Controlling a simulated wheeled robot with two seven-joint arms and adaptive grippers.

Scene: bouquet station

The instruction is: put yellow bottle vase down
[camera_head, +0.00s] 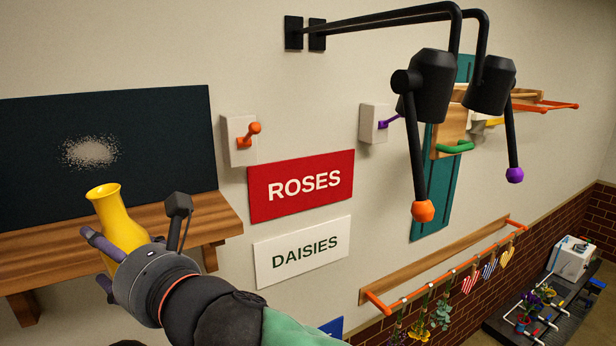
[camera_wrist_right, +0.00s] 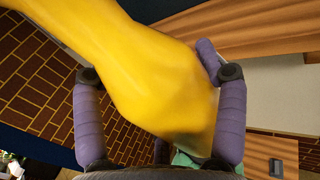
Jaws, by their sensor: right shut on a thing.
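The yellow bottle vase (camera_head: 118,222) is in my right gripper (camera_head: 97,262), at the lower left of the head view. The vase stands nearly upright with its open neck up, in front of the wooden shelf. Its lower part is hidden behind the gripper. In the right wrist view the vase (camera_wrist_right: 140,75) fills the middle, between the purple padded fingers of the right gripper (camera_wrist_right: 158,110). The wooden shelf (camera_head: 205,222) is on the wall under a dark panel; I cannot tell whether the vase touches it. My left gripper is not in view.
A dark panel (camera_head: 170,125) with a pale speckled patch is above the shelf. Red ROSES (camera_head: 300,186) and white DAISIES (camera_head: 302,251) signs hang to the right. An orange lever (camera_head: 250,133) sticks out of the wall. Black spouts (camera_head: 425,95) hang at the upper right. The shelf top right of the vase looks clear.

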